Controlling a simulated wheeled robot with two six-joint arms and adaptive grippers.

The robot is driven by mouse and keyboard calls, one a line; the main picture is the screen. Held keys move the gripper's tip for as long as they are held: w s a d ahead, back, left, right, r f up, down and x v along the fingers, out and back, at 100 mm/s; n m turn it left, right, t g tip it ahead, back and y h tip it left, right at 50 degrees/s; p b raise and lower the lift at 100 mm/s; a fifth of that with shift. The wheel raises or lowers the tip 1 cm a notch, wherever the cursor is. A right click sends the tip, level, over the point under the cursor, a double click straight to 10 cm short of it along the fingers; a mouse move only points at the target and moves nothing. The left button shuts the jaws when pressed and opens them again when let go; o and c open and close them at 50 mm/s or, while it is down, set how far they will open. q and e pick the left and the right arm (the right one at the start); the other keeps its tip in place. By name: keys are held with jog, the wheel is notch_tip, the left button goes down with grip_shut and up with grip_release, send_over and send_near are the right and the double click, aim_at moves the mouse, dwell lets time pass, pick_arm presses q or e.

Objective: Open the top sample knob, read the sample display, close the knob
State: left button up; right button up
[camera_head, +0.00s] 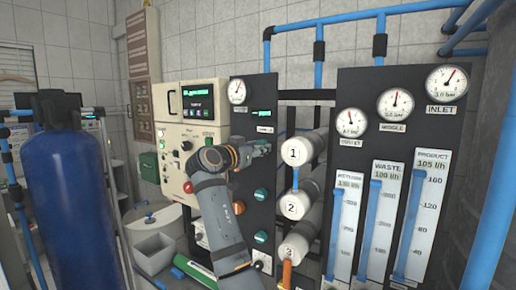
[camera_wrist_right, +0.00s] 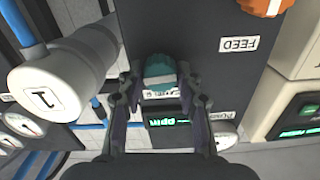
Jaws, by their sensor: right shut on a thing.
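My right gripper (camera_head: 262,147) reaches up to the black panel (camera_head: 238,120) in the head view. In the wrist view, which is upside down, its fingers (camera_wrist_right: 160,80) are shut around the teal top sample knob (camera_wrist_right: 159,68). In the head view the gripper hides this knob. The sample display (camera_head: 262,114) is lit green just above the gripper; in the wrist view (camera_wrist_right: 168,122) "ppm" is legible, but part is behind the gripper and I cannot read the value. My left gripper is not in view.
Two more teal knobs (camera_head: 261,195) (camera_head: 261,237) sit lower on the panel. A cream control cabinet (camera_head: 172,140) is to the left, a blue tank (camera_head: 75,190) farther left.

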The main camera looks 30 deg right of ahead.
jog(key=n+p, duration=0.2)
jog(key=n, duration=0.6)
jog(key=shift+r+n, duration=0.15)
jog(key=shift+n, duration=0.15)
jog(key=n+p, duration=0.2)
jog(key=n, duration=0.2)
jog(key=shift+n, duration=0.3)
jog(key=shift+n+p, duration=1.2)
jog(key=shift+n, duration=0.6)
jog(key=o, duration=1.2)
jog(key=shift+a, duration=0.15)
jog(key=shift+c, duration=0.2)
